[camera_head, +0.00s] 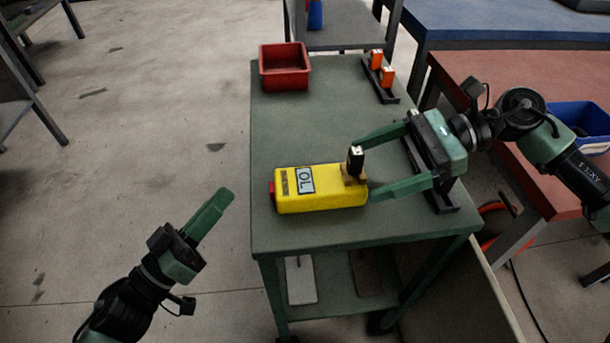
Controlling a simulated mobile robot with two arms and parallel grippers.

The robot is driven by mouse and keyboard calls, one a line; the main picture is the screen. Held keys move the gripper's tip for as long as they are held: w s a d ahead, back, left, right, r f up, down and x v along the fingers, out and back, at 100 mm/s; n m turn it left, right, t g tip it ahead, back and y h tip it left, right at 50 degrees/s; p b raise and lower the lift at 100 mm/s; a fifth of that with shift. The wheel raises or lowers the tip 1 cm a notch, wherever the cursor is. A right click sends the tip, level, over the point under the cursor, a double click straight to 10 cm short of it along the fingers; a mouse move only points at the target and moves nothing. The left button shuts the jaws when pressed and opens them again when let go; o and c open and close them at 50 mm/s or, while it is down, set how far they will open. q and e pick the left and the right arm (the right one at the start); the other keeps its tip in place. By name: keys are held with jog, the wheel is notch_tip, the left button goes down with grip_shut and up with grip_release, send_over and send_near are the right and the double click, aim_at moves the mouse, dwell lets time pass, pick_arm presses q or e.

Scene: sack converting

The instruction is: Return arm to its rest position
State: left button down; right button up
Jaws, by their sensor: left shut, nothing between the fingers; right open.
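My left gripper (222,198) is shut and empty, held over the floor to the left of the green table (320,125). My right gripper (362,170) is open above the right part of the table, its two green fingers pointing left. A yellow device (335,201) with a label and a red end lies near the table's front. A small black upright part (355,160) on a brown base stands at the device's right end, between the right fingers. I cannot tell whether either finger touches it.
A red bin (284,68) sits at the table's back left. Black racks, one with orange items (387,77), line the right side. A red-topped table (470,80) with a blue bin (580,117) stands at right, under my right arm.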

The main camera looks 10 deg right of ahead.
jog(key=shift+v, duration=1.5)
